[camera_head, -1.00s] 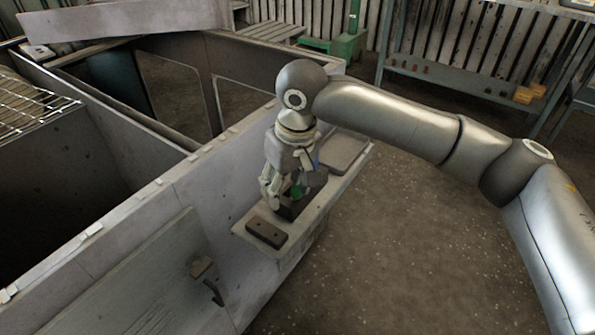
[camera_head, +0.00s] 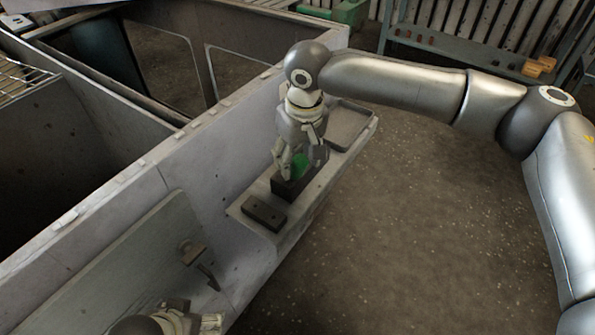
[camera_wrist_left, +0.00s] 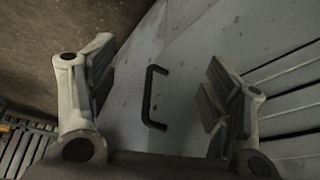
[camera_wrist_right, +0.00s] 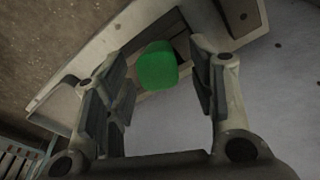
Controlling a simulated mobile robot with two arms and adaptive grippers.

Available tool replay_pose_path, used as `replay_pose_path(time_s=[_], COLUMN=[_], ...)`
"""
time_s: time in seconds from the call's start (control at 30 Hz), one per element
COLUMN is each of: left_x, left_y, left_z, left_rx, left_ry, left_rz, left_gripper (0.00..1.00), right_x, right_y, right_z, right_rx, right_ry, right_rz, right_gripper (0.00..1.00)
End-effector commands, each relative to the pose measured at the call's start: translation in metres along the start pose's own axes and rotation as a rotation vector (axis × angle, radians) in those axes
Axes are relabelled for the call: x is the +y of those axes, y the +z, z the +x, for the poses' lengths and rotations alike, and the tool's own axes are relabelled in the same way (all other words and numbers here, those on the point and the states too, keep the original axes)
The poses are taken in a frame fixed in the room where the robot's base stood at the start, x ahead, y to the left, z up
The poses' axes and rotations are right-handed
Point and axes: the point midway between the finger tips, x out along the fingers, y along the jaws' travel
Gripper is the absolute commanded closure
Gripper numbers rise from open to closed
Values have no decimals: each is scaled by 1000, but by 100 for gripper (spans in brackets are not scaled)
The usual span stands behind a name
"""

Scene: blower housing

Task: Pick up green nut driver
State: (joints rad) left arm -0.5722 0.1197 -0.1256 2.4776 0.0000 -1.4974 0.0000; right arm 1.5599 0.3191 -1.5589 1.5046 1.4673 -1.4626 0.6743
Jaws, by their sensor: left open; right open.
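The green nut driver (camera_head: 300,164) stands in a dark block (camera_head: 287,186) on the grey ledge, mostly hidden by my right gripper (camera_head: 297,165). In the right wrist view its green handle (camera_wrist_right: 156,66) shows between and beyond the fingertips of my right gripper (camera_wrist_right: 160,82), which are open on either side of it. I cannot tell whether they touch it. My left gripper (camera_wrist_left: 160,88) is open and empty in the left wrist view, facing a grey panel with a dark handle (camera_wrist_left: 153,97). It shows only partly at the bottom of the head view (camera_head: 190,320).
The ledge (camera_head: 294,222) juts from the grey housing wall (camera_head: 130,215). A dark flat block (camera_head: 264,213) lies at its near end and a shallow tray (camera_head: 350,124) at its far end. A bracket handle (camera_head: 207,274) sticks out of the panel. The floor to the right is open.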

Motion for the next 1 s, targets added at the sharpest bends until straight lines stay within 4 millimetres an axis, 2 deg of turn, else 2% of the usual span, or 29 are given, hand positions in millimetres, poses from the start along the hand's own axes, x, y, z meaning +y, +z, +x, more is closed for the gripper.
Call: replay_pose_path(time_s=[0.1,0.23,0.53,0.93,1.0], left_x=[2,4,4,4,4], left_y=[-18,-31,-35,-35,-35], left_z=[4,4,3,3,3], left_rx=[80,136,154,153,153], left_ry=[4,7,8,8,8], left_rz=[3,4,5,5,5], left_gripper=[26,26,26,26,26], right_x=[-1,-1,-1,-2,-2], right_y=[-1,-1,-1,-1,-1], right_z=[10,16,18,18,17], right_rx=[1,2,2,3,3], right_ry=[0,-1,-1,-1,-1], right_rz=[-1,-1,-1,-1,-1], right_gripper=[48,48,48,98,100])
